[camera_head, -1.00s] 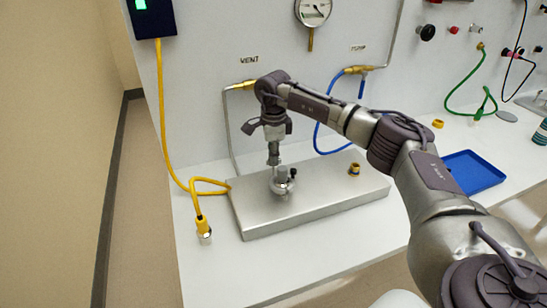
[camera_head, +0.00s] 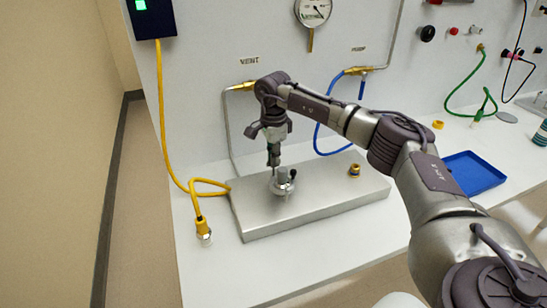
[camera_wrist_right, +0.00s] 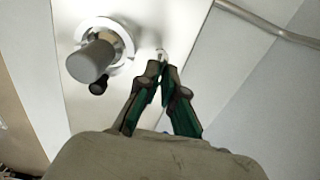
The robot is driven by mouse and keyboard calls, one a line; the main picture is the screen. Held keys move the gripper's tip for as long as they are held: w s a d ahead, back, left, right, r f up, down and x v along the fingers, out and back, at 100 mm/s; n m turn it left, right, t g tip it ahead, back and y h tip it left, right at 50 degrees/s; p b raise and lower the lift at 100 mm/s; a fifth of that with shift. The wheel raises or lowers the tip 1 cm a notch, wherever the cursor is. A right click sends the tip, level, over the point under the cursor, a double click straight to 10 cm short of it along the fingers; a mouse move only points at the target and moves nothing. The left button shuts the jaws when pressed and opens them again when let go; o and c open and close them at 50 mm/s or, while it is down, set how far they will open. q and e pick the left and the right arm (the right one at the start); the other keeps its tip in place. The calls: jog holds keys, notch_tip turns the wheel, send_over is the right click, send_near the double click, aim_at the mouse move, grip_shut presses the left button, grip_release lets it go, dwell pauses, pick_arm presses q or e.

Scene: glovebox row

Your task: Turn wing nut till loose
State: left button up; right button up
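A metal clamp ring (camera_head: 283,187) sits on the steel block, with a grey stub and a black knob (camera_head: 293,173) on it. In the right wrist view the ring (camera_wrist_right: 125,38) and its stub (camera_wrist_right: 92,62) lie left of the fingers. A small pale metal piece, seemingly the wing nut (camera_wrist_right: 161,53), shows at the fingertips, mostly hidden by them. My right gripper (camera_head: 273,163) points down at the left side of the clamp. In the wrist view its fingers (camera_wrist_right: 161,68) are almost together, seemingly closed on that piece. My left gripper is not in view.
The steel block (camera_head: 330,207) stands on the white bench. A yellow cable plug (camera_head: 203,230) lies left of it, and a brass-yellow fitting (camera_head: 354,170) sits on its right part. A blue tray (camera_head: 474,172) is further right. The wall with hoses is close behind.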

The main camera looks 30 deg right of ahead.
jog(key=o, duration=0.4)
jog(key=shift+o, duration=0.2)
notch_tip(320, 180, up, 12)
dwell(1.0)
